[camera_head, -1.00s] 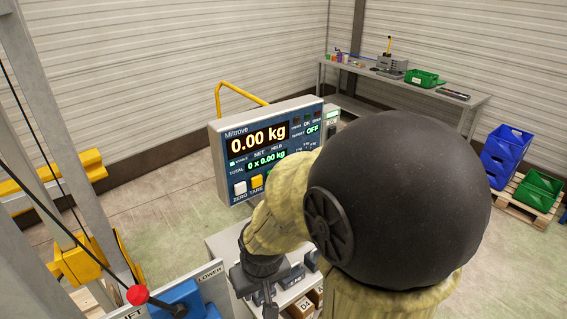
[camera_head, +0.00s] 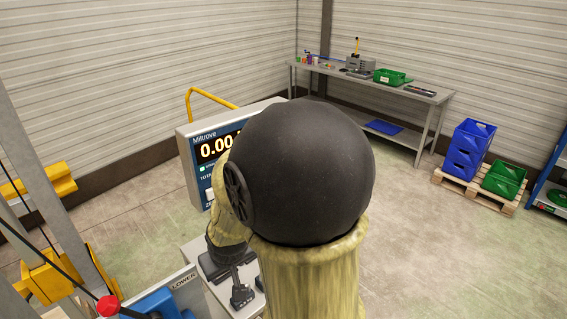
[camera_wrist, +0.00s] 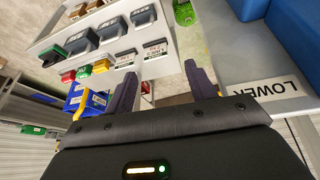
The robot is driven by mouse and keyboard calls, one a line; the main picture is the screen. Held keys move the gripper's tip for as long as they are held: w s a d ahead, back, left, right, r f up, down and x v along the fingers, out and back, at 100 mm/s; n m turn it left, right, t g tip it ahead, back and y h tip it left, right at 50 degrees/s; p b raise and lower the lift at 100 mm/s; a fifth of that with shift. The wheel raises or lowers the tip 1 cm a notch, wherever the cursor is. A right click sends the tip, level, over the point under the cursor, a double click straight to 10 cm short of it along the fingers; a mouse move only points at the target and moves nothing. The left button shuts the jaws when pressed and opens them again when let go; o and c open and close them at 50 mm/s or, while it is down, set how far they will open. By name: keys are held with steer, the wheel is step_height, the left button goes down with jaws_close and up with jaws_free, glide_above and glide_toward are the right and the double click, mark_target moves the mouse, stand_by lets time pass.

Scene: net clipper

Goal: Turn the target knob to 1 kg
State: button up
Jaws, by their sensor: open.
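The scale's display unit (camera_head: 188,150), marked Miltrove, stands left of centre in the head view. Its lit readout begins with 0.00; the rest, and the whole right side of the panel, is hidden behind my arm. The target knob is not visible in either current view. My gripper (camera_head: 240,292) is below the panel in the head view, pointing down over a grey stand. In the wrist view my gripper (camera_wrist: 160,70) has its two dark fingers apart with nothing held between them.
A lever with a red ball (camera_head: 108,305) and a blue part (camera_head: 170,303) sit at lower left, beside a plate marked LOWER (camera_wrist: 270,90). Several grey weights (camera_wrist: 83,40) rest on a white shelf. A workbench (camera_head: 400,88) and crates stand behind.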

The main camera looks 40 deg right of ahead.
steer(key=w+d+r+t+h, duration=0.1)
steer(key=w+d+t, duration=0.2)
steer(key=w+d, duration=0.55)
steer(key=w+d+r+t+h, duration=0.1)
steer(key=w+d+t, duration=0.35)
steer(key=d, duration=0.75)
steer(key=s+d+t+y, duration=0.2)
steer(key=s+d+t, duration=0.1)
steer(key=d, duration=0.5)
steer(key=s+d+r+n+t+y, duration=0.1)
steer(key=s+d+t+y, duration=0.1)
steer(key=d, duration=0.5)
steer(key=shift+s+d+t+b, duration=0.4)
steer(key=shift+s+t, duration=0.05)
steer(key=shift+s, duration=0.5)
steer(key=shift+w+r, duration=0.15)
steer(key=w+a+p, duration=0.1)
steer(key=w+p, duration=0.6)
steer(key=w, duration=1)
steer(key=shift+a, duration=0.2)
steer(key=shift+w, duration=0.1)
